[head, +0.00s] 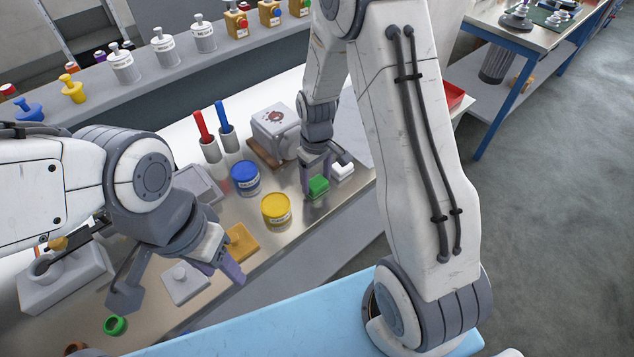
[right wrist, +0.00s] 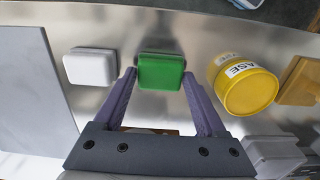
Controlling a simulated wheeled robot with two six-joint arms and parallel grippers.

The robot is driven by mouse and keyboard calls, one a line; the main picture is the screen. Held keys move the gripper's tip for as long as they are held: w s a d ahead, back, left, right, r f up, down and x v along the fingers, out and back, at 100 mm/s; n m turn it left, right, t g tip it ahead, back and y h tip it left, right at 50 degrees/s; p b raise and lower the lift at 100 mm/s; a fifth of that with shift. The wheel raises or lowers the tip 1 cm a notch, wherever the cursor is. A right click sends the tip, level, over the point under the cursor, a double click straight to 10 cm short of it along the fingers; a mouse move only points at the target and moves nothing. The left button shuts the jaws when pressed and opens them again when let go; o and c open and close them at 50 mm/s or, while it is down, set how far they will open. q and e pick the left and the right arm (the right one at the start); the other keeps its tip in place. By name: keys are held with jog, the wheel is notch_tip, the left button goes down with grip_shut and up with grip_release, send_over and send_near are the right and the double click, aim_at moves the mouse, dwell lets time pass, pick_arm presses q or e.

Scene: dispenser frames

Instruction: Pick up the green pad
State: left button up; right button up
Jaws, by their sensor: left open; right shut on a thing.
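The green pad (head: 318,187) is a small rounded block at the right end of the steel worktop, between the yellow tin and the white pad. It also shows in the right wrist view (right wrist: 161,71), between the two finger ends. My right gripper (head: 319,178) reaches down onto the green pad, shut on it with one purple finger at each side. I cannot tell whether the pad still touches the worktop. My left gripper (head: 180,280) is open and empty over the near left part of the worktop, apart from the green pad.
A white pad (right wrist: 91,66) lies close beside the green one. A yellow tin (head: 276,209) stands on the other side, with a blue tin (head: 245,177) behind it. An orange pad (head: 241,243) and a grey lidded block (head: 185,283) lie near my left gripper.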

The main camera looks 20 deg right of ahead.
aim_at(316, 181)
jog(key=shift+w+r, duration=0.1)
jog(key=shift+r, duration=0.45)
notch_tip(316, 181, up, 3)
jog(key=shift+f+b, duration=0.15)
jog(key=shift+b, duration=0.25)
jog(key=s+d+r+b, duration=0.1)
jog(key=s+d+r, duration=0.3)
jog(key=s+r, duration=0.3)
jog(key=s, duration=0.4)
jog(key=shift+s+r, duration=0.1)
